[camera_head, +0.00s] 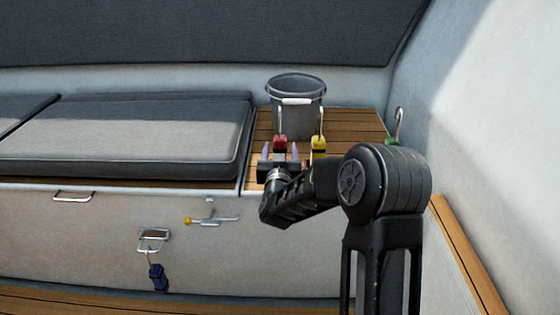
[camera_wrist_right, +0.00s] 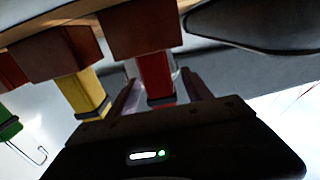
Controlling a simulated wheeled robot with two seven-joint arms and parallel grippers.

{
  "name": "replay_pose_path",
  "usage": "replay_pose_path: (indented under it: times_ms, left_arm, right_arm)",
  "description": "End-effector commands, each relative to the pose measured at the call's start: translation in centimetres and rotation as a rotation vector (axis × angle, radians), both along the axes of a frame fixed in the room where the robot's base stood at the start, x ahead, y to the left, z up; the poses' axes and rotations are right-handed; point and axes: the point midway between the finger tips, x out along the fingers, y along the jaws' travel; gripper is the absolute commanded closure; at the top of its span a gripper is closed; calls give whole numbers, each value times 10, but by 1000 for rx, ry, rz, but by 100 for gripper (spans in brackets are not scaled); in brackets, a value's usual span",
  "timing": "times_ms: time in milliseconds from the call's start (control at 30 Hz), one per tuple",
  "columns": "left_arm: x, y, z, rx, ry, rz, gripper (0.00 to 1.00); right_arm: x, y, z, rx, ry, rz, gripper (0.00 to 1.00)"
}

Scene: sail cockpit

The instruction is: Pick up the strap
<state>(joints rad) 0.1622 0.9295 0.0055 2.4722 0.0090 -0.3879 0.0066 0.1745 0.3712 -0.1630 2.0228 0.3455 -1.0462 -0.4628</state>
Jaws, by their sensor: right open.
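Several coloured straps with metal hooks are in view, and I cannot tell which one the task means. A red strap (camera_head: 280,145) and a yellow strap (camera_head: 318,146) are on the wooden seat in front of the bucket. A green strap (camera_head: 393,141) is further right, partly behind my arm. A blue strap (camera_head: 158,277) hangs from a latch on the seat front. My right gripper (camera_head: 280,152) is open at the red strap. In the right wrist view the red strap (camera_wrist_right: 155,73) shows between the open fingers, with no clear grip. My left gripper is not in view.
A grey bucket (camera_head: 296,92) stands on the wooden seat (camera_head: 355,125) just behind the straps. A dark cushion (camera_head: 130,130) lies to the left. A lever with a yellow knob (camera_head: 188,221) sticks out of the seat front. A pale wall (camera_head: 490,120) closes the right side.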

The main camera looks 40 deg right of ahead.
Motion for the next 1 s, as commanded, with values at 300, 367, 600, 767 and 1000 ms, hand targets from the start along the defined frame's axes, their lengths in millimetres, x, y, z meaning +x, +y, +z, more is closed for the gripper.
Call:
replay_pose_path:
  times_ms: [300, 367, 600, 767, 1000]
  left_arm:
    - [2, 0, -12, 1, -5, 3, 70]
    - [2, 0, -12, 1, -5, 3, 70]
    - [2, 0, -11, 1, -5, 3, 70]
    - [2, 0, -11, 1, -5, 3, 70]
    - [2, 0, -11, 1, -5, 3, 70]
  right_arm:
    - [25, -19, -2, 0, 1, 0, 42]
    - [25, -19, -2, 0, 1, 0, 42]
    - [25, -19, -2, 0, 1, 0, 42]
    - [25, -19, -2, 0, 1, 0, 42]
    - [25, -19, -2, 0, 1, 0, 55]
